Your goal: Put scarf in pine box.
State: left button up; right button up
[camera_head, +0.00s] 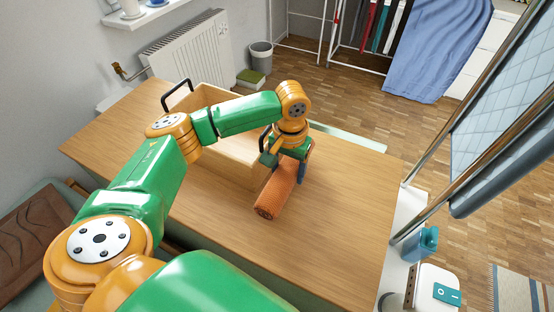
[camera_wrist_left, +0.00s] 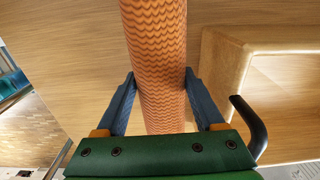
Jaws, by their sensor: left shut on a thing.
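The scarf (camera_head: 270,197) is a rolled orange bundle with a darker wavy pattern. It lies at or just above the tabletop, in front of the pine box; I cannot tell whether it touches the wood. My left gripper (camera_head: 285,168) points down and is shut around the roll. In the left wrist view the scarf (camera_wrist_left: 155,50) runs between the two blue fingers of my left gripper (camera_wrist_left: 160,78). The pine box (camera_head: 237,147) is open-topped with black handles, partly hidden behind my left arm. Its corner and one handle show in the left wrist view (camera_wrist_left: 222,70). My right gripper is out of view.
The wooden table (camera_head: 340,205) is bare to the right of and in front of the scarf. A radiator (camera_head: 190,50) and a waste bin (camera_head: 261,55) stand behind it. A rack with hanging clothes (camera_head: 385,30) is at the back right. A blue bottle (camera_head: 424,243) stands off the table's right side.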

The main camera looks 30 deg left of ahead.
pick_arm(q)
notch_tip(320, 180, down, 6)
jog(key=shift+f, duration=0.1)
jog(key=o, duration=1.5)
